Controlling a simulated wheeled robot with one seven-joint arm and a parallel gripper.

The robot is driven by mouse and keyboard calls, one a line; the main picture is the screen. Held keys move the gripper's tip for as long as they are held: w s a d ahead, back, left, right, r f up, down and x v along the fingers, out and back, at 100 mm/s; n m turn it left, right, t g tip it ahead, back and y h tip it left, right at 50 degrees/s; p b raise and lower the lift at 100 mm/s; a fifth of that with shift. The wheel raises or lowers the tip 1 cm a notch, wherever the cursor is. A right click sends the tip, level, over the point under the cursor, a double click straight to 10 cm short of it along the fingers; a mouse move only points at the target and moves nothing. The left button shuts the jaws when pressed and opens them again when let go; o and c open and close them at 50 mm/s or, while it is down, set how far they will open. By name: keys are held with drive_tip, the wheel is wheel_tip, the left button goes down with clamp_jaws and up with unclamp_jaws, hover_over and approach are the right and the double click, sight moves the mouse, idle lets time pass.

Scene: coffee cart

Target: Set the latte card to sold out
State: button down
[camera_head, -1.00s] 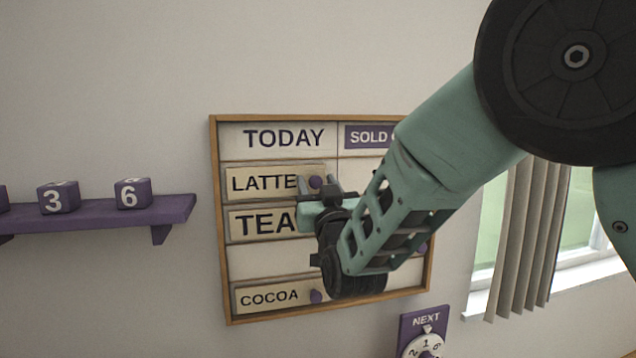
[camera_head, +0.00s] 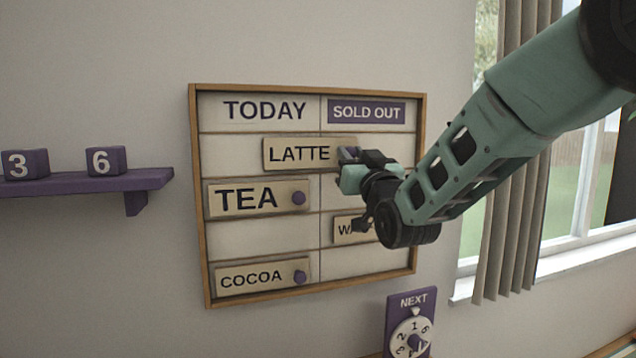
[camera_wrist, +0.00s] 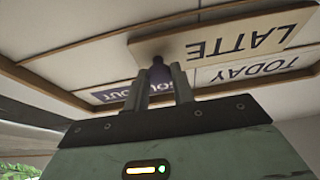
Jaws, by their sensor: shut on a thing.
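The latte card (camera_head: 297,153) is on the menu board, in the row under the headings, straddling the line between the TODAY column and the SOLD OUT column. My gripper (camera_head: 347,156) is shut on the card's purple knob at its right end. In the wrist view the two fingers (camera_wrist: 164,88) are closed around the knob, and the latte card (camera_wrist: 225,42) shows upside down. The SOLD OUT heading (camera_head: 366,112) is at the top right of the board. My gripper hides the card's right end.
The tea card (camera_head: 245,198) and cocoa card (camera_head: 250,277) sit in the left column. A purple shelf (camera_head: 90,184) with number blocks is left; a NEXT dial (camera_head: 408,325) is below.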

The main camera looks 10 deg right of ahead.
drive_tip(key=w+d+b, duration=0.1)
drive_tip(key=d+b, duration=0.1)
drive_tip(key=d, duration=0.2)
drive_tip(key=d+b, duration=0.2)
drive_tip(key=d, duration=0.3)
drive_tip(key=w+d+b, duration=0.1)
drive_tip(key=d+b, duration=0.2)
drive_tip(key=d, duration=0.2)
drive_tip(key=shift+w+f, duration=0.1)
drive_tip(key=shift+w, duration=0.2)
drive_tip(key=shift+w+d, duration=0.1)
drive_tip(key=shift+d, duration=0.4)
drive_tip(key=shift+r, duration=0.2)
drive_tip(key=c, duration=1.2)
unclamp_jaws()
drive_tip(key=shift+d, duration=0.15)
drive_tip(key=shift+f, duration=0.1)
drive_tip(key=shift+s+f, duration=0.1)
drive_tip(key=shift+s, duration=0.1)
drive_tip(key=b+v, duration=0.5)
drive_tip(key=v, duration=1.2)
drive_tip(key=shift+b, duration=0.4)
